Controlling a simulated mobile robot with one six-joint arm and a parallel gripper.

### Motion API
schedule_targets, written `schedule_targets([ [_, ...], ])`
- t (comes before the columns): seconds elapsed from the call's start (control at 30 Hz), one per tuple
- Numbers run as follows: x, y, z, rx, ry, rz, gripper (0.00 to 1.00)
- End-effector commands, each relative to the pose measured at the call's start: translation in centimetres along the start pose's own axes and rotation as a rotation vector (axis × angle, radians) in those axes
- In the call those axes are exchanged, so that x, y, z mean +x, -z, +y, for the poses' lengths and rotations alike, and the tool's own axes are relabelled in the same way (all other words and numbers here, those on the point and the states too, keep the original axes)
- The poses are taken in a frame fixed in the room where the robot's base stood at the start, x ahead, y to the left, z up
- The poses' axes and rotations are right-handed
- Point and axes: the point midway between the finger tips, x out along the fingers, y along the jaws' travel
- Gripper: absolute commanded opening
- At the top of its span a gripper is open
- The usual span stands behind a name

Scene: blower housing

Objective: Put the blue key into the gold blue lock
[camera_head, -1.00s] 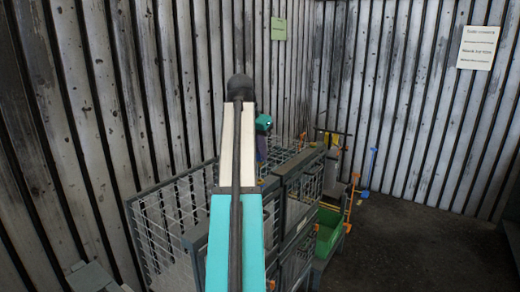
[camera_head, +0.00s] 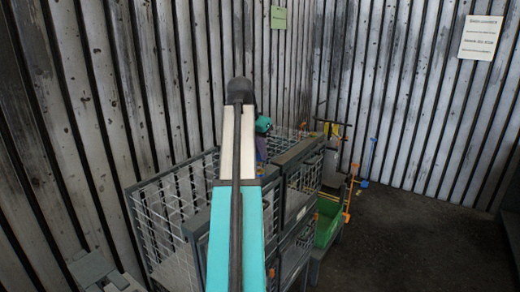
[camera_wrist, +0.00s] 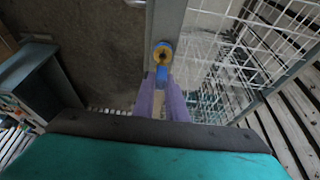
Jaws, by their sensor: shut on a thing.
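In the wrist view, the gold lock (camera_wrist: 161,53) with a blue rim sits on a grey metal post of the mesh cage. The blue key (camera_wrist: 162,75) is between the purple fingertips of my gripper (camera_wrist: 163,98), which is shut on it. The key points at the lock and its far end overlaps the lock's lower edge in the picture. I cannot tell whether its tip is inside the keyhole.
The mesh cage (camera_head: 165,215) stands around the work area, with its grey frame close to my arm. A green bin (camera_head: 327,222) is at its right side. Orange and blue rods (camera_head: 365,170) stand beyond. Dark floor at right is clear. Ribbed metal walls close the back.

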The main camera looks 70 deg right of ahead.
Motion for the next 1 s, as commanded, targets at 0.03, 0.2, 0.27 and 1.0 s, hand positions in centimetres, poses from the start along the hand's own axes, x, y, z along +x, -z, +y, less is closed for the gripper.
schedule_targets([
  [0.03, 0.2, -0.1, 0.0, 0.0, 0.0, 0.0, 0.0],
  [0.2, 0.8, -0.4, 0.0, 0.0, 0.001, 0.001, 0.0],
  [0.27, 1.0, -0.5, 0.0, 0.0, 0.0, 0.001, 0.0],
  [1.0, 2.3, -1.0, -0.1, -0.001, 0.0, 0.0, 0.0],
])
